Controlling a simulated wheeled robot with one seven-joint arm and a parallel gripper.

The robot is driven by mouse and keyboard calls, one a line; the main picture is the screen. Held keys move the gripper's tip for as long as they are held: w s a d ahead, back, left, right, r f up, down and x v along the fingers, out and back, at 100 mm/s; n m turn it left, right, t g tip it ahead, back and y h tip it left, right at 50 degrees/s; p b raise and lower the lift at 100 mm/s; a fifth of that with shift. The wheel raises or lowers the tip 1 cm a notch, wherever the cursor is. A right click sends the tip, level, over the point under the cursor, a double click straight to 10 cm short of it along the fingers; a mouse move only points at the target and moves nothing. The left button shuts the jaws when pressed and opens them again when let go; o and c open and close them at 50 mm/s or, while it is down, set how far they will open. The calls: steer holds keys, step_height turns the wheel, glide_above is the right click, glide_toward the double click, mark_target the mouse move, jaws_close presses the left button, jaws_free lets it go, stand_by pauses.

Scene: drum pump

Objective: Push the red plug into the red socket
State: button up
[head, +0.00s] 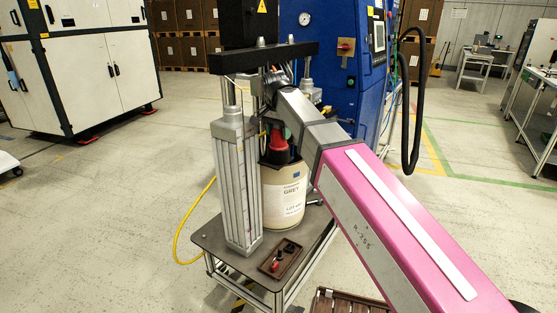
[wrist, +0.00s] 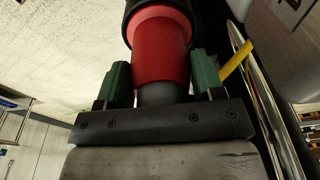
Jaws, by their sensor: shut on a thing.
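My gripper has green fingers (wrist: 162,80) closed on both sides of the red plug (wrist: 160,55), a thick red cylinder in the middle of the wrist view. Its far end meets a wider, lighter red ring with a black part beyond; I cannot tell whether that ring belongs to the plug or the red socket, nor whether any gap is left. In the head view the red plug (head: 277,138) shows upright above the drum, over a black part. The gripper there is mostly hidden behind my arm. The red socket cannot be made out separately.
A pale drum (head: 284,195) stands on a grey cart (head: 222,243), beside a tall metal cylinder column (head: 236,180). A dark crossbar (head: 262,57) spans above. A small brown tray (head: 280,258) holds red and black pieces. A blue cabinet (head: 335,75) stands close behind.

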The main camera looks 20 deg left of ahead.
steer(key=shift+d+r, duration=0.2)
steer(key=shift+r, duration=0.3)
steer(key=shift+c, duration=1.4)
steer(key=shift+w+a+r, duration=0.1)
steer(key=shift+a+r, duration=0.1)
steer(key=shift+r, duration=2.15)
